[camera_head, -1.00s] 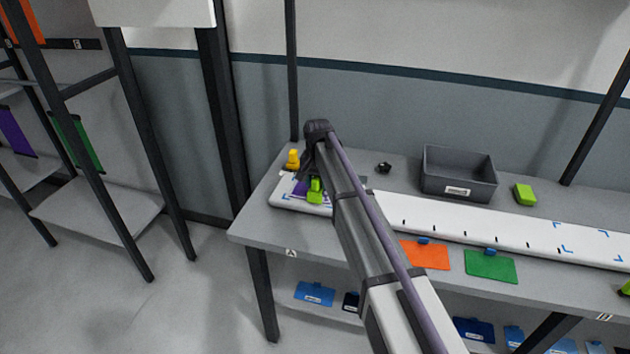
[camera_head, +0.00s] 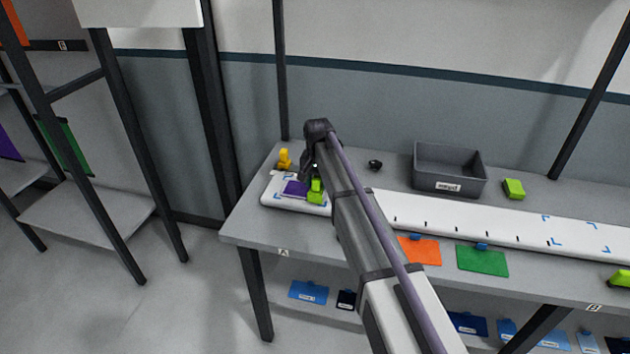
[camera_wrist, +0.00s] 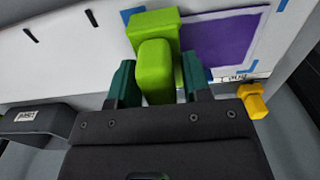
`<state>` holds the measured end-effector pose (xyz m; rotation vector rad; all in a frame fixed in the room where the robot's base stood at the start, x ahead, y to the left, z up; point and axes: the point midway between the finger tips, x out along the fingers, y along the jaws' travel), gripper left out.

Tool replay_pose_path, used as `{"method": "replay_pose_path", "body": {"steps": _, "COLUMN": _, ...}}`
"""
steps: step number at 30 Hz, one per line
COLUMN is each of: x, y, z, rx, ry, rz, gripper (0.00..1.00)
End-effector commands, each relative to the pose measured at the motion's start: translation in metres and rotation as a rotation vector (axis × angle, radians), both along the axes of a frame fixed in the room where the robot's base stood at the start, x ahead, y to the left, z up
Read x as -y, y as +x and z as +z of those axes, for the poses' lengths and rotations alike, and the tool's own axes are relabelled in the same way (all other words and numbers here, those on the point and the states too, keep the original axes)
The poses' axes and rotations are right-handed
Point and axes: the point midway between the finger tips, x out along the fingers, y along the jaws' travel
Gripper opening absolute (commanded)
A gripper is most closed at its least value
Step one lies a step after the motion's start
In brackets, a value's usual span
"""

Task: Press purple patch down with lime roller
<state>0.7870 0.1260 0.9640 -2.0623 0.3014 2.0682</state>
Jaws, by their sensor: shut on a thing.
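The purple patch (camera_head: 295,188) lies flat on the left end of the long white panel (camera_head: 450,219). It also shows in the wrist view (camera_wrist: 222,42), right of the roller, between blue corner marks. The lime roller (camera_head: 316,193) is held in my gripper (camera_wrist: 160,85). Its handle (camera_wrist: 155,62) sits between the dark green fingers, and its wider head (camera_wrist: 153,24) is beyond them, at the patch's left edge in the wrist view. I cannot tell whether the head touches the patch or panel. My forearm hides part of the panel in the head view.
A yellow object (camera_head: 284,160) stands behind the panel's left end. A grey bin (camera_head: 449,187), a small black item (camera_head: 375,165) and a lime block (camera_head: 514,189) are at the back. Orange (camera_head: 420,250) and green (camera_head: 482,260) sheets lie along the front.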

Motion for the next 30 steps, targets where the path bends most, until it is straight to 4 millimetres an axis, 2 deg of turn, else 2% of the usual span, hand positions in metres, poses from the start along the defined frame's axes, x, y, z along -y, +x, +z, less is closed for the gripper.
{"method": "replay_pose_path", "body": {"steps": 6, "x": 0.014, "y": -0.005, "z": -0.001, "rx": 0.0, "ry": 0.0, "rz": -0.002, "gripper": 0.25}}
{"method": "replay_pose_path", "body": {"steps": 16, "x": 0.014, "y": -0.004, "z": 0.001, "rx": 0.0, "ry": 0.0, "rz": -0.001, "gripper": 0.25}}
{"method": "replay_pose_path", "body": {"steps": 30, "x": 0.015, "y": -0.005, "z": 0.062, "rx": 0.0, "ry": 0.0, "rz": -0.001, "gripper": 0.25}}
